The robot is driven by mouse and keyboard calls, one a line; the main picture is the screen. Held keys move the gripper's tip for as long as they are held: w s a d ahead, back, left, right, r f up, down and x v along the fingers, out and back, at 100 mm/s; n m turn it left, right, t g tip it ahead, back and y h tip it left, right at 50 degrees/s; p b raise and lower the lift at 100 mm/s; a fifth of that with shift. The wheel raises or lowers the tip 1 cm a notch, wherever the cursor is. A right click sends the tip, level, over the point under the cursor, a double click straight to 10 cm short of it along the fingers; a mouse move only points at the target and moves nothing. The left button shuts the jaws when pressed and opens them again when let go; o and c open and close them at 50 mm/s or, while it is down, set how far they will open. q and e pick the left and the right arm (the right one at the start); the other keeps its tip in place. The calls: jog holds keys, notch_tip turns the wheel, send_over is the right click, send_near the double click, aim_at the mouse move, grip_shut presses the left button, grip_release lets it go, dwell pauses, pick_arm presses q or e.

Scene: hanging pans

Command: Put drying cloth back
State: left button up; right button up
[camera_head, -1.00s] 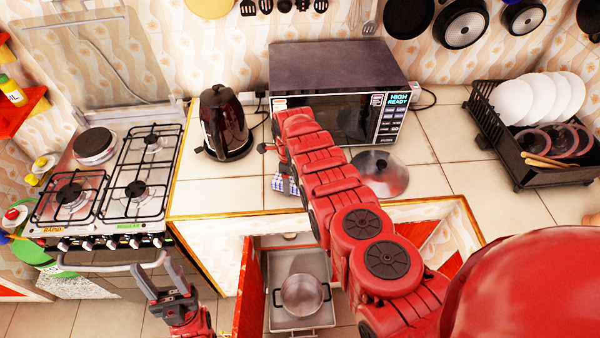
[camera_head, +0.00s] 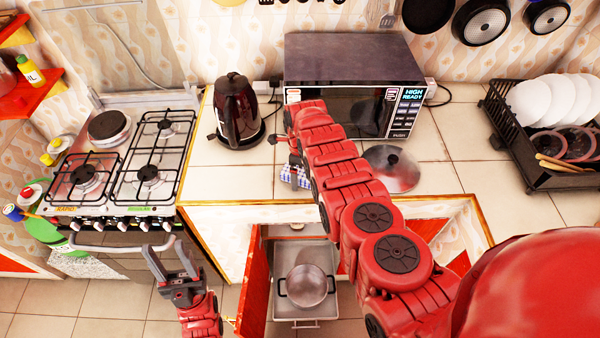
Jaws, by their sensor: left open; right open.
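The drying cloth (camera_head: 288,177), blue and white checked, lies on the tiled counter in front of the microwave. My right arm covers part of it. My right gripper (camera_head: 277,142) is above the counter between the kettle and the microwave, just beyond the cloth in the picture. It is small and partly hidden by my arm, and it looks open with nothing in it. I cannot tell whether it touches the cloth. My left gripper (camera_head: 171,262) is open and empty, low in front of the stove and away from the cloth.
A dark kettle (camera_head: 238,112) and the microwave (camera_head: 350,75) stand behind the cloth. A pan lid (camera_head: 391,169) lies to the right. A dish rack (camera_head: 530,150) holds plates. Below, an open cabinet shows a pot (camera_head: 306,287) on a pulled-out shelf. The stove (camera_head: 130,175) is left.

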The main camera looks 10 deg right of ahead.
aim_at(300, 171)
jog(key=shift+r, duration=0.55)
notch_tip(300, 171, up, 3)
jog(key=shift+f+p, duration=0.1)
jog(key=shift+p, duration=0.95)
notch_tip(300, 171, up, 8)
jog(key=b, duration=0.3)
jog(key=shift+r, duration=0.2)
